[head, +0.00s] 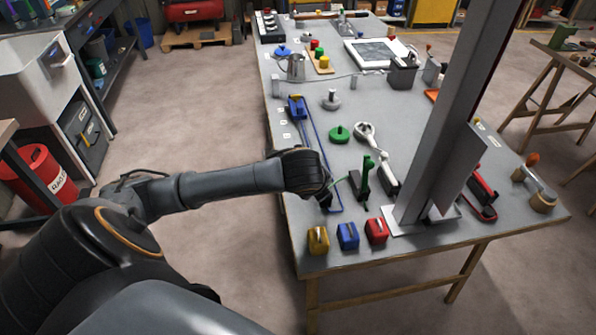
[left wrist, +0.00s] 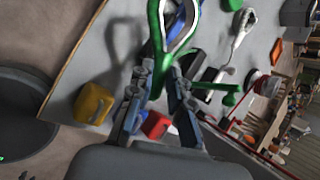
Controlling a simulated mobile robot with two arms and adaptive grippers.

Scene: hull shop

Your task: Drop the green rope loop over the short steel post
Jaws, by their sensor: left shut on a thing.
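My left gripper (head: 328,200) is over the near left part of the bench, low in the head view. In the left wrist view its fingers (left wrist: 155,90) are shut on the green rope loop (left wrist: 156,25), which stands out beyond the fingertips as a narrow teardrop. In the head view the loop is mostly hidden or too thin to make out clearly. The short steel post (head: 331,101) stands upright on a round base farther back on the bench, with nothing around it. The loop is apart from it. My right gripper is not in view.
Yellow (head: 318,240), blue (head: 348,236) and red (head: 376,231) blocks line the bench's near edge. A green upright piece (head: 364,180) stands right of my gripper. A tall steel column (head: 447,120) rises at right. A green knob (head: 339,133) sits before the post.

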